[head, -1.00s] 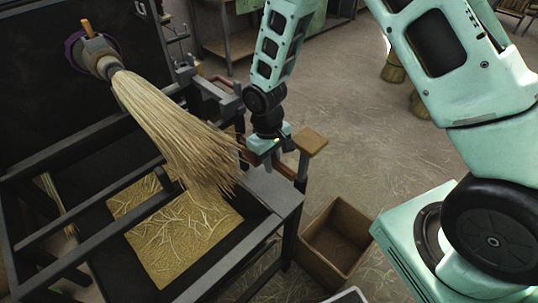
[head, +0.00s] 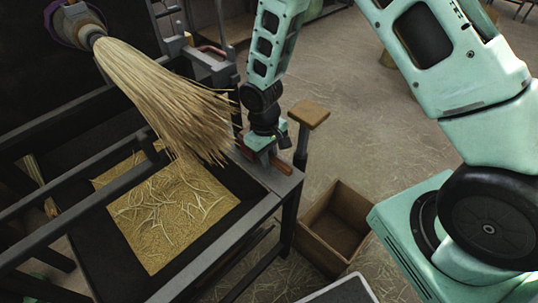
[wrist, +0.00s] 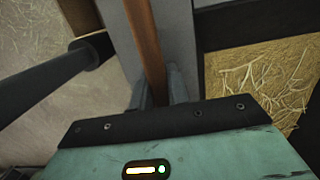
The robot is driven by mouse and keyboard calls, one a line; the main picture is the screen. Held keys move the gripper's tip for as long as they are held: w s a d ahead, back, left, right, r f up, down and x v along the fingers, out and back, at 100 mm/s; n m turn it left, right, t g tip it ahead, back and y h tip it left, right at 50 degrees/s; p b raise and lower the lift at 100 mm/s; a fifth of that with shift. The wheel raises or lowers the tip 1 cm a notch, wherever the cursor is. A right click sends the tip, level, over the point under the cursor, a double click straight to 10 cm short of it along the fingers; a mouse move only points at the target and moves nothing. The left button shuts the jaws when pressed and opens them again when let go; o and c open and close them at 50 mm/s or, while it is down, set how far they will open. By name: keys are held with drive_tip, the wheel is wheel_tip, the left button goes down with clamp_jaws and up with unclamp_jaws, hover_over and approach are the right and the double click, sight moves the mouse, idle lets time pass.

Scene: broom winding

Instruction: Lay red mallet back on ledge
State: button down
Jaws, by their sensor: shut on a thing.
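My gripper (head: 267,150) is low over the near right corner of the bench frame, and is shut on the red mallet (head: 282,167). In the head view only a short red piece of the mallet shows beside and below the jaws. In the wrist view my fingers (wrist: 158,85) pinch a long reddish-brown bar of the mallet (wrist: 145,40), which runs away from me along the grey ledge (wrist: 180,38). The ledge (head: 272,184) is the flat grey strip at the bench's right end. The mallet is at or just above it; I cannot tell whether it touches.
A straw broom (head: 165,95) juts from the winding head just left of my gripper. A post with a wooden top (head: 308,114) stands close on the right. A straw-covered tray (head: 170,220) lies inside the frame. An open box (head: 335,228) is on the floor.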

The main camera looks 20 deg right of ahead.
drive_tip(key=c, duration=1.3)
unclamp_jaws()
